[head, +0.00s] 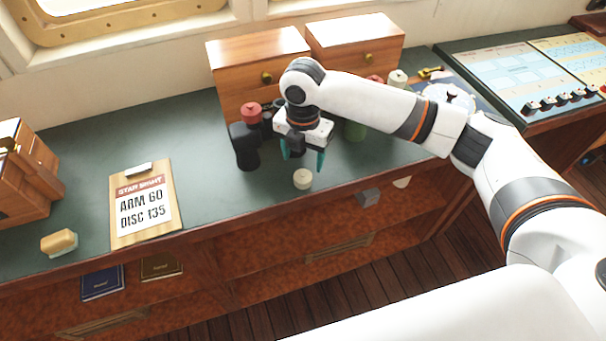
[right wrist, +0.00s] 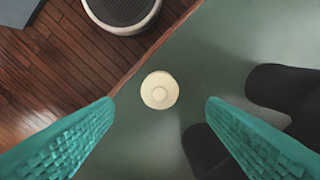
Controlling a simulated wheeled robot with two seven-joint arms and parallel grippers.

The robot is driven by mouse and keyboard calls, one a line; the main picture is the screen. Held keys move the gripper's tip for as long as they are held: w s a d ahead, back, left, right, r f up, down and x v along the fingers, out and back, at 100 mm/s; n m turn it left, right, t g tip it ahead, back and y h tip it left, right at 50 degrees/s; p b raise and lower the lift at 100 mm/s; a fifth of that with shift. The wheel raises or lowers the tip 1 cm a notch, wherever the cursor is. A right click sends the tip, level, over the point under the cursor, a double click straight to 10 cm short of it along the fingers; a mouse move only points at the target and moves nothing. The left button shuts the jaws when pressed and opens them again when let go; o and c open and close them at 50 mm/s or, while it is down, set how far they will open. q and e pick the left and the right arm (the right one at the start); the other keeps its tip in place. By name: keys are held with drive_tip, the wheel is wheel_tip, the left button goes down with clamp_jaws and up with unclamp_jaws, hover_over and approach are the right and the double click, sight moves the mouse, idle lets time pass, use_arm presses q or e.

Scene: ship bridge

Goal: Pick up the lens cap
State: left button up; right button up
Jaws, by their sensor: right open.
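A small cream round piece (head: 303,179), which looks like the lens cap, sits on the green desk top (head: 80,160) near its front edge. My right gripper (head: 303,160) is open, with teal fingers pointing down, above and just behind the piece. It is not touching it. The wrist view shows both fingers (right wrist: 160,110) wide apart with nothing between them. My left gripper is not in view.
Black binoculars (head: 246,147) stand close left of the gripper. Wooden drawer boxes (head: 255,65) stand behind. A clipboard (head: 143,203) and a yellowish block (head: 60,243) lie left. The desk between clipboard and binoculars is clear.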

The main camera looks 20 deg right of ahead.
sight(304, 172)
drive_tip(key=shift+d+f+p, duration=0.1)
drive_tip(key=shift+f+p, duration=0.8)
drive_tip(key=shift+f, duration=2.15)
drive_tip(key=c, duration=1)
